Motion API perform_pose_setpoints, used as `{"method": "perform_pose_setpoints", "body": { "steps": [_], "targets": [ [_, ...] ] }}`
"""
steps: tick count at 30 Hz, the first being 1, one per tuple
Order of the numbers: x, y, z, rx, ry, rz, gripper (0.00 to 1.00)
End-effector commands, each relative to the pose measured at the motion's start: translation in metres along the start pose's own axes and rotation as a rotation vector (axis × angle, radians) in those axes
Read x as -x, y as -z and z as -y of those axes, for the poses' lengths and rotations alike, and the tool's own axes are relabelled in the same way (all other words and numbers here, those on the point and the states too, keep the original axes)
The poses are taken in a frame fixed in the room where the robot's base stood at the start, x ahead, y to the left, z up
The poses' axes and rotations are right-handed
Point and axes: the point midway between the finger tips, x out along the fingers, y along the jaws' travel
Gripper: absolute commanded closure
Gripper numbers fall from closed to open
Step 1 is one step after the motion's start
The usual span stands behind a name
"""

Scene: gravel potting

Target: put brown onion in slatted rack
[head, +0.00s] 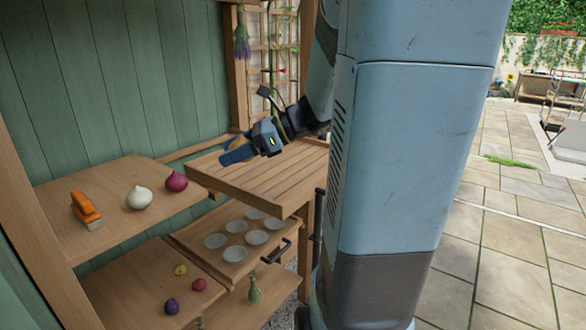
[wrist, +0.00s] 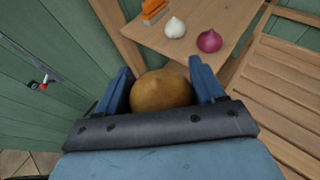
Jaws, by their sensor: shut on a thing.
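A round brown onion (wrist: 161,92) sits between the two blue fingers of my gripper (wrist: 163,76) in the wrist view, and the gripper is shut on it. In the head view my gripper (head: 228,156) is in the air by the left end of a slatted wooden rack (head: 262,178), and the onion cannot be made out there. The slatted rack (wrist: 290,72) also shows at the right of the wrist view, off to the side of the held onion. I see nothing lying on its visible slats.
A shelf (head: 110,215) left of the rack holds an orange-handled brush (head: 86,210), a white onion (head: 138,198) and a red onion (head: 176,181). Below are a tray with several round cups (head: 235,254) and small produce (head: 171,306). A green wall (head: 110,80) stands behind.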

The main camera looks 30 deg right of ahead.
Motion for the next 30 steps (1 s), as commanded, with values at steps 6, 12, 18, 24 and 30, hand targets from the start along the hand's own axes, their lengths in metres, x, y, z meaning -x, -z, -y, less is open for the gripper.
{"method": "perform_pose_setpoints", "body": {
  "steps": [6, 12, 18, 24, 30],
  "targets": [
    [0.068, 0.028, 0.025, -0.072, 0.174, 0.0, 0.64],
    [0.112, 0.046, 0.033, -0.117, 0.283, -0.001, 0.64],
    [0.129, 0.054, 0.036, -0.136, 0.327, -0.001, 0.65],
    [0.119, 0.063, 0.059, -0.14, 0.327, 0.0, 0.65],
    [0.103, 0.073, 0.095, -0.14, 0.329, 0.0, 0.65]
  ]
}}
